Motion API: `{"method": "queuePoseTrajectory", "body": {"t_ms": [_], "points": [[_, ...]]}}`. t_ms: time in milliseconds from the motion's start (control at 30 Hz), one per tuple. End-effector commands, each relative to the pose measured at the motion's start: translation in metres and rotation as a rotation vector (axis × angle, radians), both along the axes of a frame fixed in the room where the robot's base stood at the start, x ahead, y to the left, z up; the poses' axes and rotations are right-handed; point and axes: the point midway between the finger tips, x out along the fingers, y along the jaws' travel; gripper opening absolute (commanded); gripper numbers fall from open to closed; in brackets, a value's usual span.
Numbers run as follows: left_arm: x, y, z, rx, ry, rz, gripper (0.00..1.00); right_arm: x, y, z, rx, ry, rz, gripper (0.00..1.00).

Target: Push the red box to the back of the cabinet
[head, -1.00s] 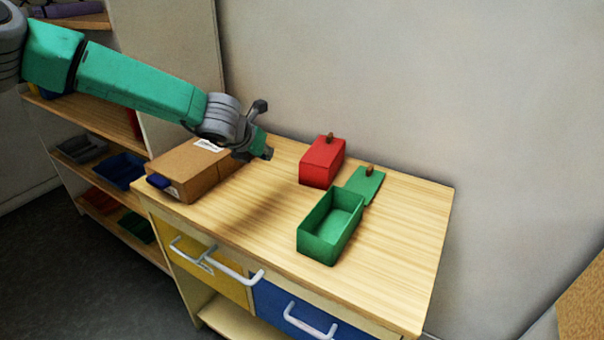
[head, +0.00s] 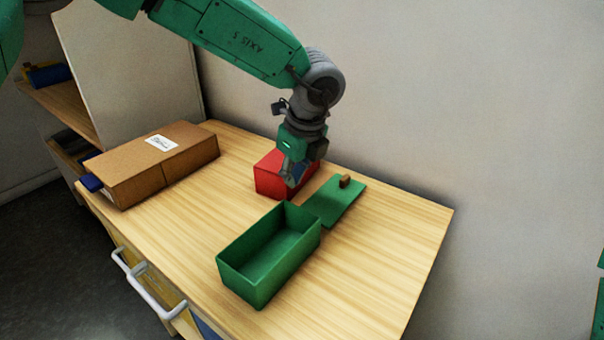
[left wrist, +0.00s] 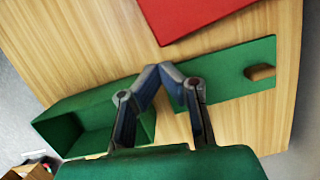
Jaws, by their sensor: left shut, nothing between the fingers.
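The red box (head: 271,178) stands on the wooden cabinet top (head: 370,240), toward the back near the wall. Part of it is hidden behind my left gripper (head: 290,182). The red box also shows in the left wrist view (left wrist: 190,14), at the top and cut off by the edge. My left gripper is shut and empty, pointing down at the front right side of the red box. In the left wrist view its fingertips (left wrist: 165,72) meet above the cabinet top, apart from the red box in the picture. I cannot tell whether it touches. My right gripper is not in view.
An open green box (head: 270,285) stands in front of the red box. Its green lid (head: 332,205) with a brown knob lies flat beside it. A brown cardboard box (head: 180,172) sits at the left. The right part of the top is clear. The wall is behind.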

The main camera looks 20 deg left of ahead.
Motion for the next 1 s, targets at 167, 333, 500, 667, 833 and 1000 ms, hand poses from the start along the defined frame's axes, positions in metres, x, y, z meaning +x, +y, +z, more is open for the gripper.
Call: {"method": "queuePoseTrajectory", "body": {"t_ms": [167, 333, 500, 667, 833, 1000], "points": [[0.004, -0.002, -0.034, 0.011, 0.002, -0.002, 0.0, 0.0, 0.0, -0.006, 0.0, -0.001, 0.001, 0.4], [0.006, -0.002, -0.054, 0.016, 0.0, -0.003, 0.0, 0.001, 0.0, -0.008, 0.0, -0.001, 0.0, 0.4], [0.008, 0.004, -0.063, 0.011, -0.001, -0.004, 0.0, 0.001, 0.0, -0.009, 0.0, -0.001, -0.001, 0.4], [0.008, 0.01, -0.064, 0.006, -0.001, -0.004, 0.0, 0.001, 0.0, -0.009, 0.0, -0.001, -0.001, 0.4], [0.008, 0.011, -0.064, 0.005, -0.001, -0.003, 0.0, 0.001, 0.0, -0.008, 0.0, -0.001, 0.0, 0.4], [0.021, 0.029, -0.06, 0.008, 0.0, 0.001, 0.0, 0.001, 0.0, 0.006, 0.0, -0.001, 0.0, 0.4]]}}
